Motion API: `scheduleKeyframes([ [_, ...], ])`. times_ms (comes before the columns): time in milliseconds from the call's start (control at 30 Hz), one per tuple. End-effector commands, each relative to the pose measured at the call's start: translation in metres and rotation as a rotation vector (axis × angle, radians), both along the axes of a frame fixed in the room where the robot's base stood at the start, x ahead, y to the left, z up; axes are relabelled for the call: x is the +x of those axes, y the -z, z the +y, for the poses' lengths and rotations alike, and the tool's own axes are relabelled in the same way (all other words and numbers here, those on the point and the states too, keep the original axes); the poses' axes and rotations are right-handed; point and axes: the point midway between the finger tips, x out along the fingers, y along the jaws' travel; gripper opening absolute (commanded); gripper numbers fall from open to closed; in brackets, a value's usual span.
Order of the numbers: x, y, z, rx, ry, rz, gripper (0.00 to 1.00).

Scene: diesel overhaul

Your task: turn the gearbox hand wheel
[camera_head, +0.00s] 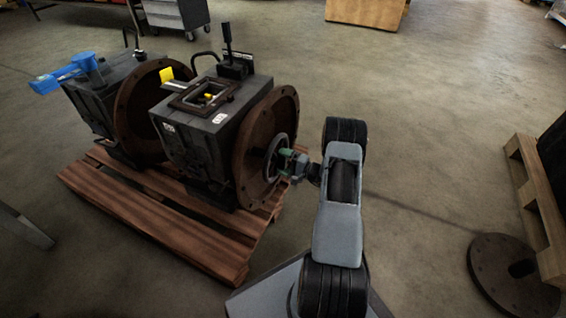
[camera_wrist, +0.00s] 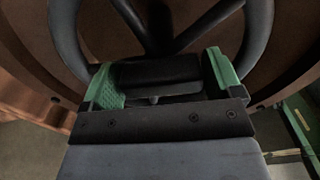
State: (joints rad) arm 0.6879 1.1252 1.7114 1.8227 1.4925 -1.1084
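The gearbox hand wheel (camera_head: 279,153) is a grey spoked ring in front of the round rusty flange of the nearer gearbox (camera_head: 190,140). In the wrist view its dark rim (camera_wrist: 255,40) and spokes fill the upper middle. My gripper (camera_head: 290,160) is at the wheel. In the wrist view its green fingertips (camera_wrist: 163,82) stand wide apart, one to each side, at the lower part of the rim. The rim passes close behind or between them; I cannot tell whether they touch it. The lower rim is partly hidden by the fingers.
A second gearbox (camera_head: 108,95) with a blue tool (camera_head: 68,74) stands behind on the same wooden pallet (camera_head: 150,215). A rusty round disc (camera_head: 505,270) lies on the floor at right, beside another pallet (camera_head: 535,195). Open floor lies behind.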

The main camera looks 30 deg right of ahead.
Motion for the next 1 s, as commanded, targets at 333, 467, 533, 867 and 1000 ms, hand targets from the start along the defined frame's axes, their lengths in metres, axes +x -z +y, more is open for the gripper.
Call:
scheduleKeyframes([
  [333,0.000,0.000,0.001,0.001,-0.003,0.000,1.00],
  [467,-0.005,-0.001,-0.003,0.000,0.000,0.001,1.00],
  [533,-0.012,-0.001,-0.008,0.001,0.000,0.002,1.00],
  [867,-0.066,-0.002,-0.047,0.003,0.002,0.001,1.00],
  [1000,-0.086,-0.002,-0.061,0.001,0.002,0.001,1.00],
])
